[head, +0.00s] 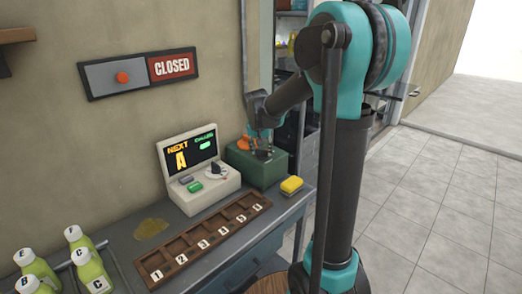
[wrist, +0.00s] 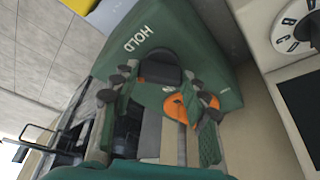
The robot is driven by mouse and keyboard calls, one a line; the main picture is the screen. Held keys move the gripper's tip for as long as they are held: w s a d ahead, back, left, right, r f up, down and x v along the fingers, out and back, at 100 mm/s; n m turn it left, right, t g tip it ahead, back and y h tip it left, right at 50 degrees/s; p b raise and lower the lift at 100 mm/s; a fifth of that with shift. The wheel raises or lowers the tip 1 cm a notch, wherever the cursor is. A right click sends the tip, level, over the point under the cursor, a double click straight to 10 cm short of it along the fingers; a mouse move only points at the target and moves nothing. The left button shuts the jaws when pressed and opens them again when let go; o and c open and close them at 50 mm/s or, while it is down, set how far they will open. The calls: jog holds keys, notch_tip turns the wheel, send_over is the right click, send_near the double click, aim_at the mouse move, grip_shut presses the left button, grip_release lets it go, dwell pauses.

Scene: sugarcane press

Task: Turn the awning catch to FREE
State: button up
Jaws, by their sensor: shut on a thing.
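The awning catch is a green box (wrist: 205,40) with the word HOLD on its face, seen in the wrist view; FREE cannot be read. It carries a dark rounded knob (wrist: 160,68) and an orange part (wrist: 177,107), partly covered by my fingers. My gripper (wrist: 163,92) is shut on the catch, its fingers on either side of the knob area. In the head view the green box (head: 275,169) stands at the back end of the counter, with my gripper (head: 262,146) at its top. The exact grip and catch angle are partly hidden.
A grey console (head: 205,203) with a screen and dial stands just left of the catch. Green bottles (head: 92,271) stand at lower left. A CLOSED sign (head: 138,74) hangs on the wall. The tiled floor at right is clear.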

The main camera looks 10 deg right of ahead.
jog(key=n+y, duration=0.1)
jog(key=n, duration=0.1)
jog(key=n+y, duration=0.1)
jog(key=n, duration=0.2)
jog(key=shift+d+n, duration=0.2)
jog(key=shift+n, duration=0.1)
jog(key=n+y, duration=0.1)
jog(key=n, duration=0.1)
jog(key=n+y, duration=0.1)
jog(key=n, duration=0.2)
jog(key=shift+d+g, duration=0.1)
jog(key=shift+g, duration=0.2)
jog(key=shift+n, duration=0.3)
jog(key=o, duration=1.2)
jog(key=shift+c, duration=0.2)
jog(key=shift+r, duration=0.1)
jog(key=v, duration=1.1)
jog(key=shift+r, duration=0.4)
jog(key=shift+d, duration=0.15)
